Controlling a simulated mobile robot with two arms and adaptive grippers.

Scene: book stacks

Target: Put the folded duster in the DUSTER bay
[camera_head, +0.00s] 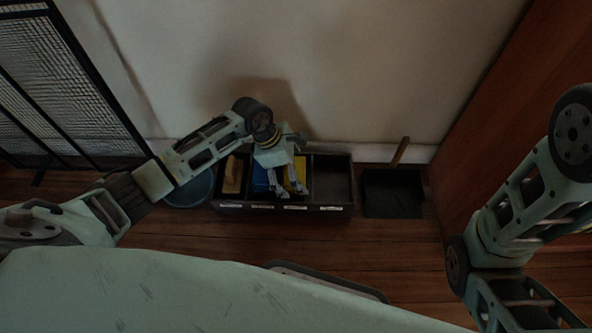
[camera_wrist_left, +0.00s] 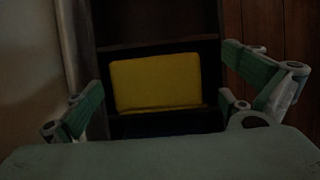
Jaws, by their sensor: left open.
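The folded duster, a flat yellow rectangle (camera_head: 298,170), appears to lie in the third bay from the left of a dark box (camera_head: 232,208) on the floor. In the left wrist view the yellow duster (camera_wrist_left: 155,82) sits between my spread fingers, with dark dividers on either side. My left gripper (camera_head: 285,191) is open over the box, above the duster and the blue bay; contact cannot be told. The white bay labels are too small to read. My right arm shows at the right, but its gripper is out of view.
The left bay holds a tan wooden item (camera_head: 233,174); the second holds something blue (camera_head: 260,178); the right bay (camera_head: 332,182) looks empty. A blue-grey bucket (camera_head: 190,192) stands left, a black dustpan (camera_head: 392,196) right. A wall is close behind; wooden floor (camera_head: 400,250) lies in front.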

